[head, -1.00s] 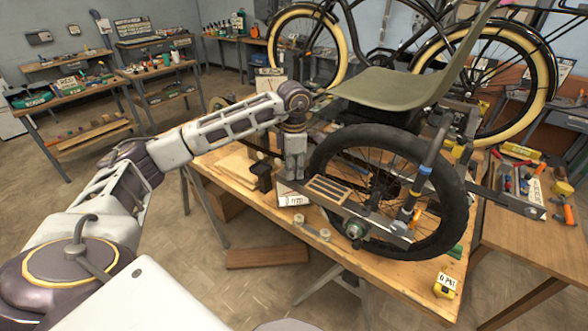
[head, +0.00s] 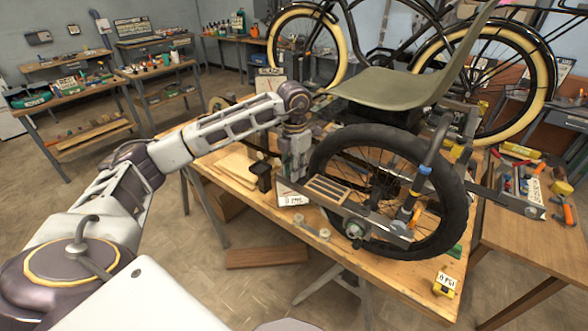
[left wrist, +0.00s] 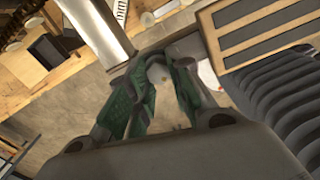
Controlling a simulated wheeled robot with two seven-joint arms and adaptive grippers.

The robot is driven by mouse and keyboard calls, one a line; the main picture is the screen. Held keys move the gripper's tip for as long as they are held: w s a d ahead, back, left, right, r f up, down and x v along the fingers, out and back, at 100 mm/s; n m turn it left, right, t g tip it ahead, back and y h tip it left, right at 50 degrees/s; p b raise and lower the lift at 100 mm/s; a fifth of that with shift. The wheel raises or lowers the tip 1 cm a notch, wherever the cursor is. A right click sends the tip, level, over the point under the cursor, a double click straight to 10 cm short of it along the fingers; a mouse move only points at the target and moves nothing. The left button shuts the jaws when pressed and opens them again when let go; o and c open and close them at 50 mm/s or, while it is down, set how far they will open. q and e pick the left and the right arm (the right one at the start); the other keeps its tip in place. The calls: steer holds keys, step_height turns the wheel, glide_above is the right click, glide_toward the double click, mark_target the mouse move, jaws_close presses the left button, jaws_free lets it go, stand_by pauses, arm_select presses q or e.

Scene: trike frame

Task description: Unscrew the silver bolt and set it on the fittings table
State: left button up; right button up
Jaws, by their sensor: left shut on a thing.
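My left gripper (head: 294,172) points down beside the trike's black wheel (head: 321,185), at the frame on the wooden bench. My right gripper is not in view.
Small round parts (head: 324,234) and a white label card (head: 291,198) lie on the bench. Open floor separates the bench from the back tables.

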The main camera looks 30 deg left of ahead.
arm_select(q)
steer(key=shift+s+d+f+n, duration=0.1)
steer(key=shift+f+n, duration=0.05)
steer(key=shift+n, duration=0.7)
steer(key=shift+s+d+f+n, duration=0.1)
steer(key=shift+f+n, duration=0.05)
steer(key=shift+n, duration=0.7)
steer(key=o, duration=0.7)
steer(key=shift+w, duration=0.1)
steer(key=shift+a+r, duration=0.1)
steer(key=shift+r, duration=0.05)
steer(key=shift+w+a+r+m, duration=0.1)
steer(key=shift+a+m, duration=0.05)
steer(key=shift+m, duration=2.95)
steer(key=shift+w+a+m, duration=0.1)
steer(key=shift+m, duration=2.8)
